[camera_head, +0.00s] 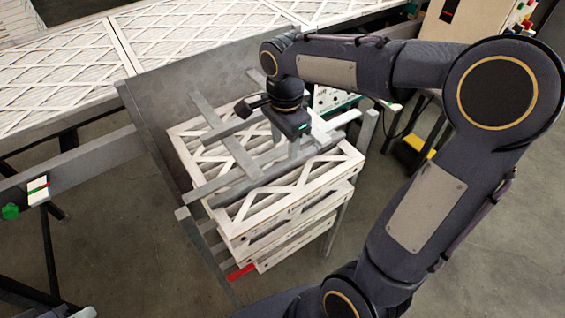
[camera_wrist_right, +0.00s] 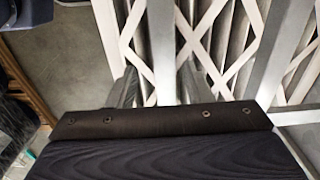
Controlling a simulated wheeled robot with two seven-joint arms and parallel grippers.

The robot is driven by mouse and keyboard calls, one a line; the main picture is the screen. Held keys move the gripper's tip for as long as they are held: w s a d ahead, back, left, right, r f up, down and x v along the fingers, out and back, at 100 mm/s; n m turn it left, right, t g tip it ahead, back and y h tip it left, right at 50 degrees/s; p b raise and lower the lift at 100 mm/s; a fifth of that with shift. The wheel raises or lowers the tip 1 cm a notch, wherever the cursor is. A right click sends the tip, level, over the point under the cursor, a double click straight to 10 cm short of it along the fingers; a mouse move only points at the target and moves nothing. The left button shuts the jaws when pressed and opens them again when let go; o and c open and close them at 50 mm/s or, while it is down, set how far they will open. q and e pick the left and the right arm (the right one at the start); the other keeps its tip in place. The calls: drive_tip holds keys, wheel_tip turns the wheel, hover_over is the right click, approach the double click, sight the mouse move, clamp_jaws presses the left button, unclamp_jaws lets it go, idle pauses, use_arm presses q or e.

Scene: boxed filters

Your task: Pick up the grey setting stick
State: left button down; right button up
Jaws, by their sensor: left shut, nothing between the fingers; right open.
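A long grey stick (camera_head: 258,182) lies slantwise across the top of the stack of white-framed filters (camera_head: 290,202). Other grey bars cross the stack, so I cannot be sure which is the setting stick. My right gripper (camera_head: 292,148) points down over the stack, close above the stick, fingers apart. In the right wrist view my right gripper (camera_wrist_right: 156,88) is open, with a grey bar (camera_wrist_right: 160,40) running between and beyond the fingers. Contact cannot be told. My left gripper (camera_head: 84,312) shows only partly at the bottom left edge, shut and away from the stack.
A grey metal panel (camera_head: 150,118) stands left of the stack. A long table with lattice filters (camera_head: 60,85) runs behind. My right arm covers much of the right side. A black and yellow object (camera_head: 412,152) lies on the floor to the right.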

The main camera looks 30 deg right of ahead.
sight(283, 164)
drive_tip(key=f, duration=0.5)
drive_tip(key=w+f, duration=0.1)
drive_tip(key=f, duration=0.1)
drive_tip(key=shift+f, duration=0.3)
drive_tip(key=shift+c, duration=0.4)
clamp_jaws()
